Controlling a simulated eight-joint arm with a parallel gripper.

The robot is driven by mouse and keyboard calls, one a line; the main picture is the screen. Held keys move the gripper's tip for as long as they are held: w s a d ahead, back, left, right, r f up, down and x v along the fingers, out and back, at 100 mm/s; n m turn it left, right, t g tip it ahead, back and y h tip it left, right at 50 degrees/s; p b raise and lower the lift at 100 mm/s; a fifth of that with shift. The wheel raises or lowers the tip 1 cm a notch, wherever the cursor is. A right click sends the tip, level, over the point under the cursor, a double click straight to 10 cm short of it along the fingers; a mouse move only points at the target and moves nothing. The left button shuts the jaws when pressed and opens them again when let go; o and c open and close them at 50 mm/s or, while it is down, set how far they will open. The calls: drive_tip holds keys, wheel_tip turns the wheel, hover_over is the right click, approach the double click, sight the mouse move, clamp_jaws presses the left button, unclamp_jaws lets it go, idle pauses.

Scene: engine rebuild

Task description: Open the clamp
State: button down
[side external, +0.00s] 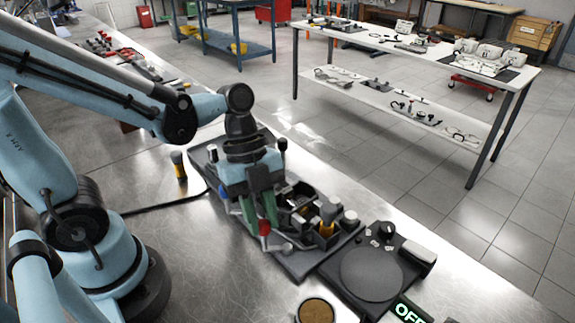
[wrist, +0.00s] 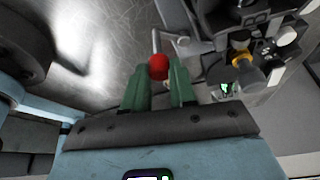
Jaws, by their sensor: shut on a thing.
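The clamp's lever has a red ball knob (wrist: 159,67) on a thin metal rod. The red knob also shows in the side view (side external: 265,227), just below my fingertips. My gripper (wrist: 160,90) has two green fingers, one on each side of the lever just behind the knob, and is shut on it. In the side view my gripper (side external: 260,222) points down over the near edge of the dark fixture (side external: 290,262). The rest of the clamp is mostly hidden behind my fingers.
An orange-collared part (side external: 328,212) stands on the fixture to the right of my gripper. A round dark turntable unit (side external: 372,273) with an "OFF" display (side external: 410,312) sits to the right. A yellow-and-black tool (side external: 179,165) stands at the left. Bare metal bench (side external: 190,240) lies in front.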

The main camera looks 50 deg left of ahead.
drive_tip(key=n, duration=0.1)
drive_tip(key=s+d+n+t, duration=0.1)
drive_tip(key=n, duration=0.1)
drive_tip(key=shift+d, duration=0.1)
drive_tip(key=shift+w+d+n+t+y, duration=0.1)
drive_tip(key=shift+d+n+t+y, duration=0.5)
drive_tip(key=shift+n, duration=1.55)
drive_tip(key=shift+d+n+t+y, duration=0.25)
drive_tip(key=shift+d+n+t, duration=0.6)
drive_tip(key=shift+n, duration=1.25)
drive_tip(key=shift+w+d+n+t+y, duration=0.1)
drive_tip(key=shift+d+n+t+y, duration=0.6)
drive_tip(key=shift+n, duration=1.45)
drive_tip(key=shift+d+h, duration=0.2)
drive_tip(key=shift+h, duration=0.05)
drive_tip(key=c, duration=0.9)
unclamp_jaws()
drive_tip(key=shift+c, duration=0.2)
drive_tip(key=shift+r, duration=0.1)
